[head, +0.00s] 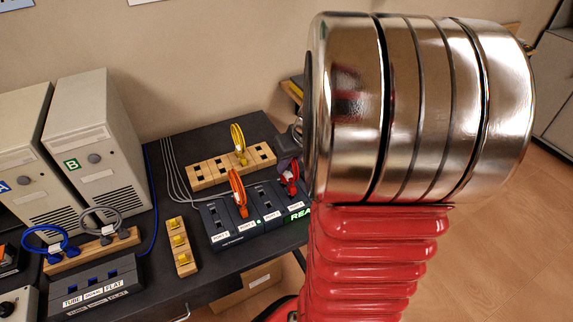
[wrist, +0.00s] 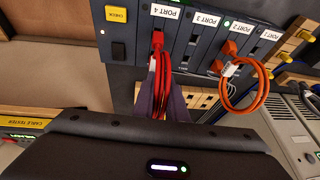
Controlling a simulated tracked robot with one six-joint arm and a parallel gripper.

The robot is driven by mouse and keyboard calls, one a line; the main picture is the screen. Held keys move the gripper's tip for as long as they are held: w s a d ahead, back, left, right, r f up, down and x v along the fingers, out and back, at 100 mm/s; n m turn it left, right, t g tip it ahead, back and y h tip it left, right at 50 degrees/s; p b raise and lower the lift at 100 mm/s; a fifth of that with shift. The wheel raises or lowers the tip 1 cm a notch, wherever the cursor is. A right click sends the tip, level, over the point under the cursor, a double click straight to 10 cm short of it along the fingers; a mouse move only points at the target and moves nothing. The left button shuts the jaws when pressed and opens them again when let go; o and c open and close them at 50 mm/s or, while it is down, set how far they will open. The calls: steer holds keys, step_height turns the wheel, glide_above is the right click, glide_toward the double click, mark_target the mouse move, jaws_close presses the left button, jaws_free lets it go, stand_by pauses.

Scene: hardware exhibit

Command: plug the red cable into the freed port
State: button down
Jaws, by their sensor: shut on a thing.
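The red cable shows in the wrist view (wrist: 160,72), with its plug at the PORT 4 socket; I cannot tell how deep the plug sits. It shows in the head view at the right of the port box (head: 290,180). My gripper's dark fingers (wrist: 163,104) are shut on the red cable, just off the box face. In the head view my gripper is mostly hidden behind my arm. The port box (head: 223,232) bears labels PORT 1 to PORT 4. An orange cable (wrist: 264,90) is at PORT 2. PORT 3 (wrist: 193,40) shows no cable.
A wooden rack (head: 204,176) with a yellow cable (head: 237,138) stands behind the box. A wooden block with yellow pieces (head: 180,242) stands left of it. Computer B (head: 98,130) and a blue cable (head: 45,238) are farther left. A CHECK label (wrist: 117,14) is beside PORT 4.

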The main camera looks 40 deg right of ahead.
steer(key=shift+f, duration=0.65)
stand_by(1.3)
steer(key=c, duration=1.7)
jaws_free()
steer(key=shift+o, duration=0.2)
steer(key=o, duration=0.6)
steer(key=shift+v, duration=3.75)
